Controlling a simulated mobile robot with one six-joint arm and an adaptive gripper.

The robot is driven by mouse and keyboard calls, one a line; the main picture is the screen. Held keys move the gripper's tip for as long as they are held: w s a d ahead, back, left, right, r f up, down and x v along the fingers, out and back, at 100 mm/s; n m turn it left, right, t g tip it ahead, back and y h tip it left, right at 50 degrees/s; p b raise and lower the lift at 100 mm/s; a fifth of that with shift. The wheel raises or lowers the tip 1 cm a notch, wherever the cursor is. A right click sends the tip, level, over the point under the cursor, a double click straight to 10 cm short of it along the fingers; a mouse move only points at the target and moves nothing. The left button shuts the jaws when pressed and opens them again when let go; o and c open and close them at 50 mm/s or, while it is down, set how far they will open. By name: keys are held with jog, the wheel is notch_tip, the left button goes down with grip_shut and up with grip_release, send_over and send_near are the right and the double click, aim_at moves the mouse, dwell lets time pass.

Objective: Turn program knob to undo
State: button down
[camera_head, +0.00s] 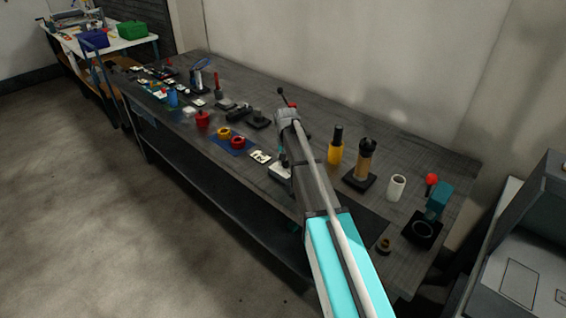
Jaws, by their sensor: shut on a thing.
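My arm reaches from the bottom of the view up over the workbench, and its grey upper links cover the middle of the bench. My gripper is hidden behind these links, so neither its fingertips nor what is between them shows. A small white-based device (279,173) stands at the left edge of my arm, partly covered by it. No program knob or its markings can be made out; the arm may be covering it.
The grey workbench (445,232) runs along the wall. Right of my arm stand a yellow-and-black cylinder (335,150), a tan post (364,162), a white cup (396,187) and a teal device (437,201).

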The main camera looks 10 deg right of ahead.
jog(key=shift+w+d+n, duration=0.15)
jog(key=shift+w+n, duration=0.1)
jog(key=shift+n, duration=0.85)
jog(key=shift+c, duration=1.5)
grip_release()
jog(key=shift+s, duration=0.1)
